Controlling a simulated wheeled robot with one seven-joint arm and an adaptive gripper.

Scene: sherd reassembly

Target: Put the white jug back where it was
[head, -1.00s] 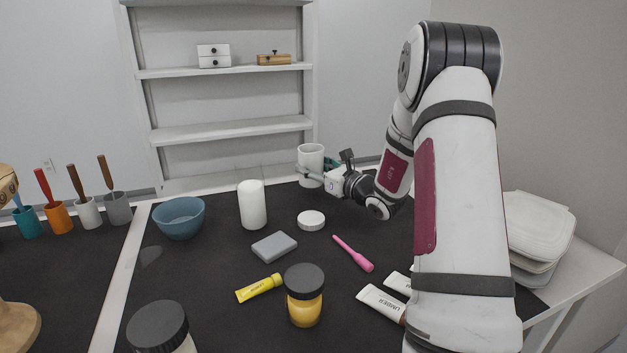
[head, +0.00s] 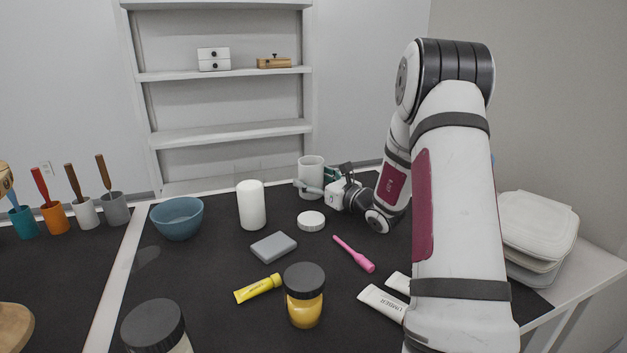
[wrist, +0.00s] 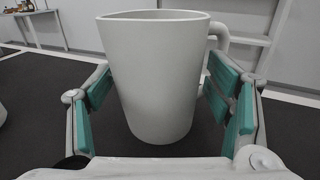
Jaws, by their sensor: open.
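The white jug (head: 311,169) stands upright on the dark mat (head: 213,262) at the back of the table, in front of the shelf. In the wrist view the jug (wrist: 155,75) fills the middle, with its handle to the right. My gripper (head: 316,183) is around the jug at table height. Its teal-padded fingers are open on either side of the jug, with a visible gap on each side. The far side of the jug is hidden.
A white cylinder (head: 251,206) and a blue bowl (head: 177,219) stand to the left. A round white lid (head: 311,220), a grey block (head: 273,247) and a pink tool (head: 354,254) lie nearer.

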